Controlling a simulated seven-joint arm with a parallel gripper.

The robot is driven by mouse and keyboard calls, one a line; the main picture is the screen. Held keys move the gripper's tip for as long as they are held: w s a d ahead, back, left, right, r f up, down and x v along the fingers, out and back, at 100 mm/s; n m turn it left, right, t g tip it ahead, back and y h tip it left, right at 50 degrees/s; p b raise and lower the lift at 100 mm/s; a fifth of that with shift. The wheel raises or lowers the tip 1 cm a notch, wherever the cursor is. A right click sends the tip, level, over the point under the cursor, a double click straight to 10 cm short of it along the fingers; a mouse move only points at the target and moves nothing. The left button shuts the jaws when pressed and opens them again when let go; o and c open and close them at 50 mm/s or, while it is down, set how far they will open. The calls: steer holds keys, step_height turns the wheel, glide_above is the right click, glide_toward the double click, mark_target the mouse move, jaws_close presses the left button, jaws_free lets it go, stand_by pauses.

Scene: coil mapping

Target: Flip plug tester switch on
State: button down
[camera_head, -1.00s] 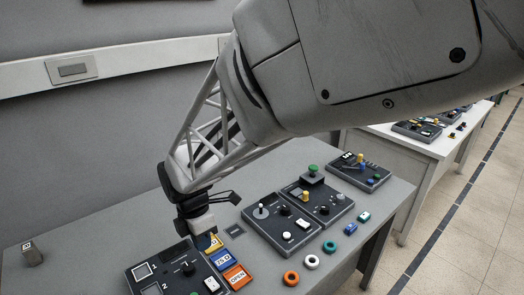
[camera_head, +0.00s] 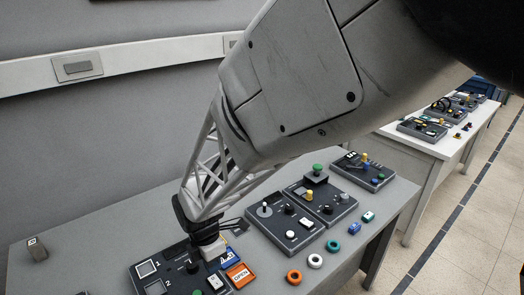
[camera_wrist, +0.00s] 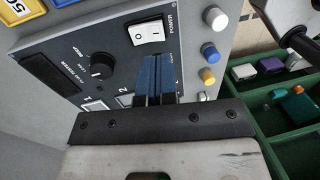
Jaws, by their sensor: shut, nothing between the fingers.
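The plug tester panel (camera_wrist: 60,55) is a dark box filling much of the wrist view; in the head view its panel (camera_head: 150,285) lies at the table's front left. The white rocker switch (camera_wrist: 145,33), marked POWER, sits near its upper edge. In the head view a white switch (camera_head: 214,281) shows at the panel's right side. My gripper (camera_wrist: 154,58) is shut and empty, its blue fingers together just below the switch in the wrist view. Contact cannot be told. In the head view my gripper (camera_head: 210,254) is over the panel, its fingertips largely hidden.
A black knob (camera_wrist: 101,66) and numbered squares share the panel. Several coloured plugs (camera_wrist: 208,52) stand beside it. A green tray (camera_wrist: 255,120) with small parts is at the wrist view's right. An orange OPEN block (camera_head: 239,274) and other control boxes (camera_head: 286,222) lie right of my gripper.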

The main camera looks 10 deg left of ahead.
mark_target(216, 281)
steer(key=shift+s+d+f, duration=0.15)
steer(key=shift+f, duration=1.25)
steer(key=shift+s+d+f, duration=0.15)
steer(key=shift+f, duration=1.2)
steer(key=shift+s+d+f, duration=0.1)
steer(key=shift+f, duration=0.25)
steer(key=shift+r, duration=0.1)
steer(key=shift+w+a+r, duration=0.25)
steer(key=shift+w+a, duration=0.3)
steer(key=shift+r, duration=0.1)
